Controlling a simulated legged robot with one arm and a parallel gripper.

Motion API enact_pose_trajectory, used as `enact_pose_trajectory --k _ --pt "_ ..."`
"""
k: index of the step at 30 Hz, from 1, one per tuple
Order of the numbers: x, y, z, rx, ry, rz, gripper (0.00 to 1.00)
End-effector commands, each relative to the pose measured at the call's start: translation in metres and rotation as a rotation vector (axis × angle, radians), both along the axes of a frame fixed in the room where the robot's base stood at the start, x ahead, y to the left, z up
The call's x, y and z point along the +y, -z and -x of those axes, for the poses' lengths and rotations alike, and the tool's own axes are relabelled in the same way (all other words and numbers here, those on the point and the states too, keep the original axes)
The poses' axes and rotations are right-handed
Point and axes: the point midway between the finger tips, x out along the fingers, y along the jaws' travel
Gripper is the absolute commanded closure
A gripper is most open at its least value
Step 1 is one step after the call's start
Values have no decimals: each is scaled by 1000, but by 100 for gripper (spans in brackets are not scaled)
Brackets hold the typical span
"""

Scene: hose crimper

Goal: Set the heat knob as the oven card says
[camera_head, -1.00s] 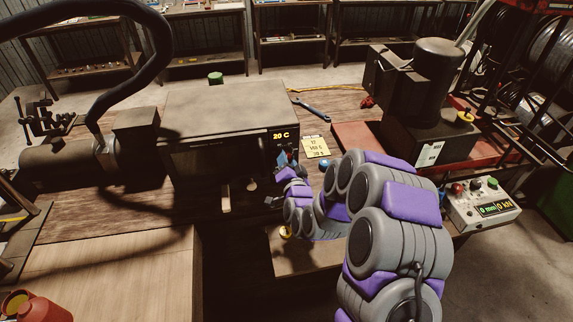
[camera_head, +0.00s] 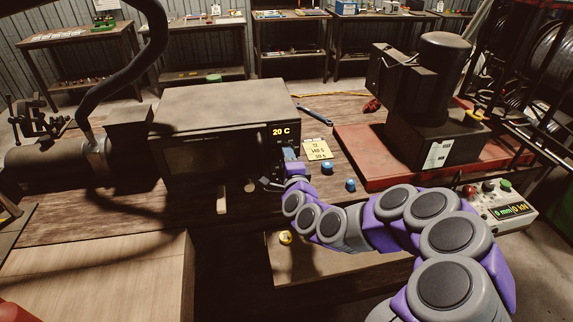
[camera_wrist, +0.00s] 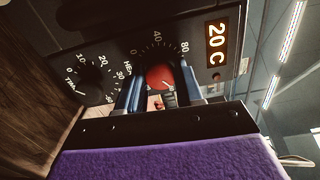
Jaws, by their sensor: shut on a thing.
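The oven (camera_head: 220,120) stands on the workbench, its lit display (camera_head: 281,131) reading 20 C. In the wrist view, the display (camera_wrist: 216,44) also reads 20 C. The red heat knob (camera_wrist: 160,76) sits in a dial marked 0, 40 and 80; the rest of its scale is hidden. My gripper (camera_wrist: 160,88) is shut on the heat knob, one blue finger on each side. In the head view, my gripper (camera_head: 288,160) is at the oven's right front. The yellow oven card (camera_head: 317,150) lies right of the oven, its small print hard to read.
A black time knob (camera_wrist: 92,80) is beside the heat knob. Right of the oven are a wrench (camera_head: 316,116), two blue caps (camera_head: 327,168) and a dark press (camera_head: 430,110) on a red base. A control box (camera_head: 500,208) stands at the right.

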Motion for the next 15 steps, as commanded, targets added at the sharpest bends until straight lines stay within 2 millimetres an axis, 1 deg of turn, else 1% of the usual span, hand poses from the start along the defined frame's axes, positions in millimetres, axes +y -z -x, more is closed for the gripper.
enact_pose_trajectory --k 1,7,15 --pt "0 7 1 17 0 -21 95" --pt "0 6 1 34 -2 -70 95" --pt "0 6 1 40 -1 -85 95"
